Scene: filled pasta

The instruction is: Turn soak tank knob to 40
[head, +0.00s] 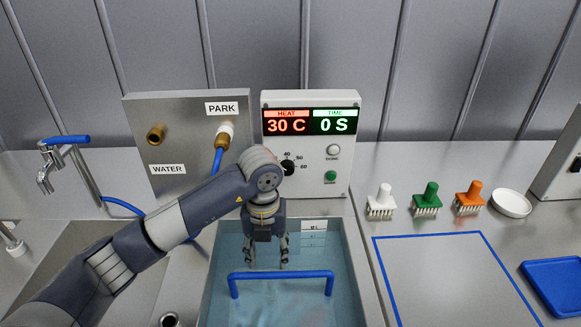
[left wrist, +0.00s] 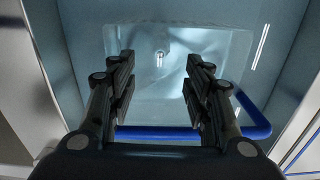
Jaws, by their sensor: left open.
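The soak tank (head: 357,290) is a grey-rimmed basin with blue water in the head view. Its control panel (head: 341,115) stands behind it, and the display (head: 310,121) reads HEAT 30 C and TIME 0 S. My left gripper (head: 267,264) hangs open and empty over the tank, pointing down, in front of and below the knob. In the left wrist view its open fingers (left wrist: 158,85) frame only the tank's inside. My right gripper is not in view.
A blue handle bar (head: 282,274) spans the tank close to my left gripper. A WATER/PARK plate (head: 185,140) with brass fittings and a blue hose stands left of the panel.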

